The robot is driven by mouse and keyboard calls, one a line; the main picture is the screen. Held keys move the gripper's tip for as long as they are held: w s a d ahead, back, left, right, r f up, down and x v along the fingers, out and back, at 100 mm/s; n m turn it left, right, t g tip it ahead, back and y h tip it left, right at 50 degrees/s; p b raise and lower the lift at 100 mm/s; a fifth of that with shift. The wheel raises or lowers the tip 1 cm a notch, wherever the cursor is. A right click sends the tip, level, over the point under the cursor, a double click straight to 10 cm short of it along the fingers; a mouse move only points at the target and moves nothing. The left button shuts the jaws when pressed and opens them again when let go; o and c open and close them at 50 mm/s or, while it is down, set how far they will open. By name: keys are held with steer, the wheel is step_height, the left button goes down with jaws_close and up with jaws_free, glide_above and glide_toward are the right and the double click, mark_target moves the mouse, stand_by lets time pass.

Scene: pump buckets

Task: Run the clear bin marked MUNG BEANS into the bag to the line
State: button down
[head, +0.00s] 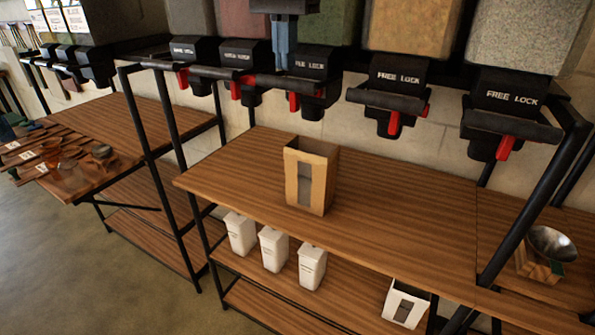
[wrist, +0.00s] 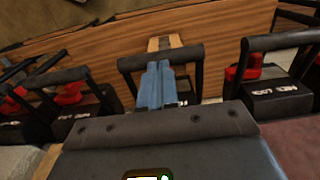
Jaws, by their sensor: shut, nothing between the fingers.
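Several clear bins hang in a row with black dispensers, red levers and bar handles. No MUNG BEANS label is readable; a green-filled bin (head: 338,20) hangs near the middle, right of my gripper. The open brown paper bag (head: 325,185) stands upright on the wooden counter below it, with a dark front window; its inside is mostly hidden. It also shows in the wrist view (wrist: 166,43). My gripper (head: 284,66) is shut and empty, blue fingers pointing down beside this dispenser. In the wrist view the fingertips (wrist: 158,66) overlap a dispenser's bar handle (wrist: 190,55); contact is unclear.
Neighbouring dispensers with bar handles (head: 388,98) stand close on both sides. White containers (head: 273,250) sit on the lower shelf. A metal bowl (head: 551,243) is at the right. A black frame post (head: 535,200) rises there. The counter (head: 410,205) right of the bag is clear.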

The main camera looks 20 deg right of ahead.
steer(key=shift+f, duration=0.15)
steer(key=shift+f, duration=0.3)
steer(key=shift+f, duration=0.1)
stand_by(0.4)
